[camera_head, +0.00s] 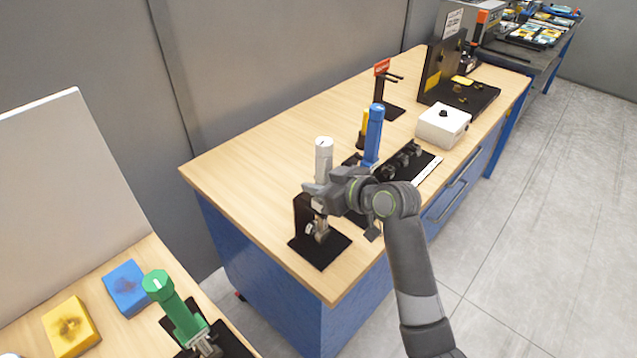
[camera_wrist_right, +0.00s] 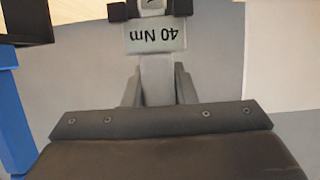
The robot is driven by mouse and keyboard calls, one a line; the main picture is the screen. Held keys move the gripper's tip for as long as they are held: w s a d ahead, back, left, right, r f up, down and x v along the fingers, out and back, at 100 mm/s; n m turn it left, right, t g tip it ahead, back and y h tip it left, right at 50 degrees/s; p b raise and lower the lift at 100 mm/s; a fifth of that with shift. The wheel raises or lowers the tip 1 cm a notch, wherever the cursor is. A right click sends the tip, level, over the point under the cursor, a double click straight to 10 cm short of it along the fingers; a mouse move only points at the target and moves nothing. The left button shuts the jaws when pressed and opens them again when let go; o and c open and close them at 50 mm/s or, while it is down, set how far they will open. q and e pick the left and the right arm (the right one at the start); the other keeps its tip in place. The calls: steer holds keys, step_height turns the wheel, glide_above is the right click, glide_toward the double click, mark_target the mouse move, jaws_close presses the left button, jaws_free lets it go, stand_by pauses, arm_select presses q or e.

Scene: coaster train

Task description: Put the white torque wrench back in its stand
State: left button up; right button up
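The white torque wrench (camera_head: 323,160) stands upright at the near left corner of the wooden bench, above its black stand (camera_head: 318,250). In the right wrist view a "40 Nm" label (camera_wrist_right: 154,37) shows upside down, close in front of the gripper. Dark blocks flank the part beyond it. I cannot tell whether the fingers press on the wrench. My left gripper is out of view.
A blue wrench (camera_head: 373,135) stands just right, beside a black rack (camera_head: 410,160). A white box (camera_head: 443,125) and a red-signed post (camera_head: 382,85) are farther back. A green wrench (camera_head: 172,300) and sponge-like blocks (camera_head: 125,287) are on the front-left table. The bench's left part is clear.

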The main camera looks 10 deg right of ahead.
steer(key=o, duration=0.5)
steer(key=shift+c, duration=0.2)
steer(key=shift+f, duration=0.2)
steer(key=shift+r+b+v, duration=0.15)
steer(key=shift+b+v, duration=0.4)
steer(key=shift+v, duration=3.85)
steer(key=shift+r+b+v, duration=0.1)
steer(key=shift+b+v, duration=0.45)
steer(key=shift+v, duration=3.85)
steer(key=shift+a, duration=0.1)
